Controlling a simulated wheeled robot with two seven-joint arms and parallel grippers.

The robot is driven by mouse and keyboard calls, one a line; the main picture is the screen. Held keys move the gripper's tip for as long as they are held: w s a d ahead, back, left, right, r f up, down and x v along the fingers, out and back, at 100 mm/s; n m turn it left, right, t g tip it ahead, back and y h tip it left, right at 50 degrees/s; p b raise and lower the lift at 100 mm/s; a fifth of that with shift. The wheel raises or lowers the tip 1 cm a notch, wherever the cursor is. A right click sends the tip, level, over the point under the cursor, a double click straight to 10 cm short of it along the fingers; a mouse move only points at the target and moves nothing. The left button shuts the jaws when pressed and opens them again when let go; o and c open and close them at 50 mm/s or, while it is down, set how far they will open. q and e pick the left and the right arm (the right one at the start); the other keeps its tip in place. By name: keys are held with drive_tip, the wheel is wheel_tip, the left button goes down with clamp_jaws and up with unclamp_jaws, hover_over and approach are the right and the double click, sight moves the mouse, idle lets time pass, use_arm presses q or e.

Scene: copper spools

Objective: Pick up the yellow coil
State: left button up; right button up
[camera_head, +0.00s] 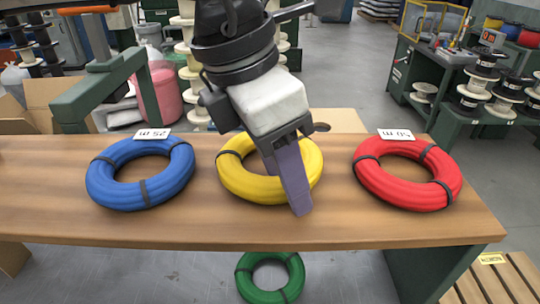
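The yellow coil (236,185) lies flat in the middle of the wooden table, a thick ring with dark bands. One arm, which I take to be my left, enters from the top, a little left of centre, and slants down to the right. My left gripper (298,205) hangs over the right front part of the yellow coil and hides part of it and its opening. Its purple fingers overlap in this view, so their gap and any contact with the coil cannot be told. My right gripper is not in view.
On the table (330,228), a blue coil (110,180) lies left and a red coil (410,188) right, with white labels behind them. A green coil (270,290) lies on the floor in front. A dark green frame (98,92) stands behind the left side.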

use_arm(q)
clamp_jaws()
drive_tip(key=shift+r, duration=0.1)
